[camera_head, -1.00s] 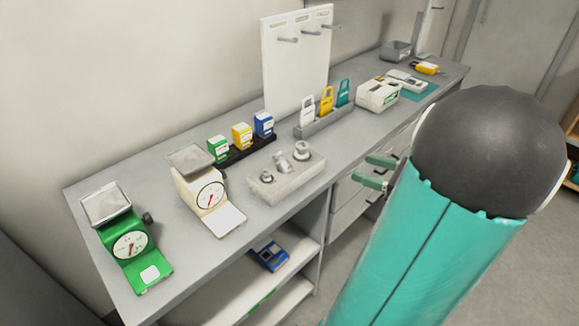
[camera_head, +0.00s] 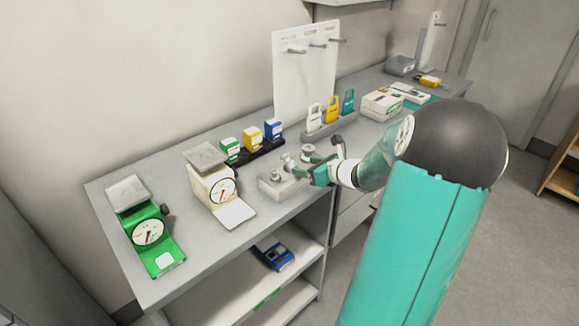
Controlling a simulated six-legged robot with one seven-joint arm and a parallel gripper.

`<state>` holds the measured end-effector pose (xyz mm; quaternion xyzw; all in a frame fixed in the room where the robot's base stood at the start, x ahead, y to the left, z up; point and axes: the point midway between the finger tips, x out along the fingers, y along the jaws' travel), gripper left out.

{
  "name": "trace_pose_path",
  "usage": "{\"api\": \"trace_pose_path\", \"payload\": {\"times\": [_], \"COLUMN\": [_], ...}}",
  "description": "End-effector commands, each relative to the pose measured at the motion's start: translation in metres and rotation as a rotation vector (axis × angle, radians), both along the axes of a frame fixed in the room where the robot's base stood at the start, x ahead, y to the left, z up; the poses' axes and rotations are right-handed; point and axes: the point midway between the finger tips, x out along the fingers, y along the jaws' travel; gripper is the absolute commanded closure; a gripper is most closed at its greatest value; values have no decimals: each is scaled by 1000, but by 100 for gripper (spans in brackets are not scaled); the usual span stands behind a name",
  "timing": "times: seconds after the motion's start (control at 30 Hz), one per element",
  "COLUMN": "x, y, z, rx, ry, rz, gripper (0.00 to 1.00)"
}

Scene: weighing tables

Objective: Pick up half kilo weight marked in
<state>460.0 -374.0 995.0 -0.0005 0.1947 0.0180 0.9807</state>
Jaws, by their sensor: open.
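Several metal weights stand in a pale grey block on the bench: a small one (camera_head: 276,175) at the left, a middle one (camera_head: 289,159) and a larger one (camera_head: 308,150) behind. Their markings are too small to read, so I cannot tell which is the half kilo. The block (camera_head: 268,188) is partly hidden by my gripper. My gripper (camera_head: 299,167), with green fingers, is open at the block's right side, its fingertips pointing left toward the weights. I cannot tell whether it touches any weight.
A cream scale (camera_head: 211,185) and a green scale (camera_head: 146,228) stand to the left. Green, yellow and blue boxes sit in a black tray (camera_head: 259,150) behind the block. Coloured padlock-shaped tags stand in a grey rack (camera_head: 331,128). A blue device (camera_head: 275,257) lies on the shelf below.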

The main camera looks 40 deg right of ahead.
Motion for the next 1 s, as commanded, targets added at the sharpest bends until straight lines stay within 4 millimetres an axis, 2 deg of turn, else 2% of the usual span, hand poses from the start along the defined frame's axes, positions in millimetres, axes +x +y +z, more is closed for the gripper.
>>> {"api": "trace_pose_path", "payload": {"times": [0.27,0.5,0.8,0.87,1.0], "x": [21,52,57,57,57], "y": [2,6,7,7,7], "z": [-10,-22,-24,-24,-24], "rx": [2,0,0,-1,-2], "ry": [0,0,1,1,1], "rz": [-1,0,-1,-2,-1], "gripper": [41,41,41,51,78]}}
